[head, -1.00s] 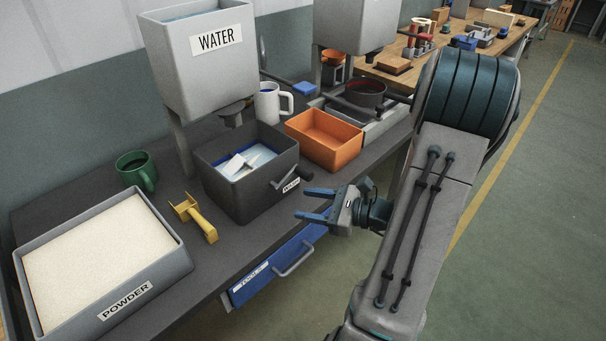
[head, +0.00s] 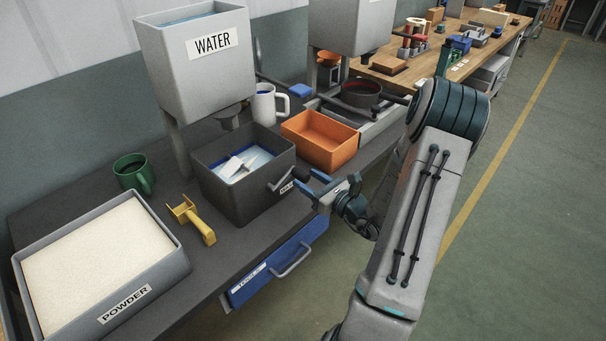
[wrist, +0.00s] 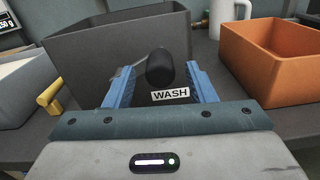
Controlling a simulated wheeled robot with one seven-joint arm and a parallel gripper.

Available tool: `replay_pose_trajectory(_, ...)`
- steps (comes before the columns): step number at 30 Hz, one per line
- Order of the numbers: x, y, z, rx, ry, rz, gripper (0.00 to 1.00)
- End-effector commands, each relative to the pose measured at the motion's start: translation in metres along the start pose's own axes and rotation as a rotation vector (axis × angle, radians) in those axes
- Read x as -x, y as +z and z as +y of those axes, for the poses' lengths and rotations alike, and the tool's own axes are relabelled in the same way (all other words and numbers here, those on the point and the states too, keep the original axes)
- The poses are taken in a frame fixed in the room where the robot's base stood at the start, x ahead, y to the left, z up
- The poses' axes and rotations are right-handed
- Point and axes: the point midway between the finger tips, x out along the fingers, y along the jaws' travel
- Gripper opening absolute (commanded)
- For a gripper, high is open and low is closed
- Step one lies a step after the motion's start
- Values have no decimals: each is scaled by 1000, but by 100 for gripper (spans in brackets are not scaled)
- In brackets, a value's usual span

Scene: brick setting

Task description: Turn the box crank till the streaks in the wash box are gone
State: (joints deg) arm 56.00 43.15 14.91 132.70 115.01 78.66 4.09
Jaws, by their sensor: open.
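The dark grey wash box (head: 227,197) stands on the bench under the water tank, and its WASH label shows in the wrist view. In the head view it holds water, a white paddle-like piece (head: 237,168) and blue along the inner back wall; streaks are too small to tell. The crank (head: 281,180) is on the box's front right side. Its black knob (wrist: 160,67) shows in the wrist view between the blue fingers. My gripper (head: 309,184) is open at the box's front right; whether the fingers touch the knob, I cannot tell.
An orange bin (head: 322,140) stands close right of the wash box, with a white mug (head: 264,104) behind. A yellow scoop (head: 193,220), green mug (head: 132,172) and powder tray (head: 183,266) are to the left. A blue drawer (head: 262,277) is below the bench edge.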

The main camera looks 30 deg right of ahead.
Motion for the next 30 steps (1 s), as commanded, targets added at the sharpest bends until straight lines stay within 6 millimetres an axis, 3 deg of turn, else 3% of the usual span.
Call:
replay_pose_trajectory(6,-23,0,0,0,1,0,50)
replay_pose_trajectory(16,-27,0,0,1,0,0,50)
replay_pose_trajectory(17,-27,0,0,1,0,0,48)
replay_pose_trajectory(22,-27,0,0,1,0,0,0)
replay_pose_trajectory(30,-24,1,-4,20,-10,-1,0)
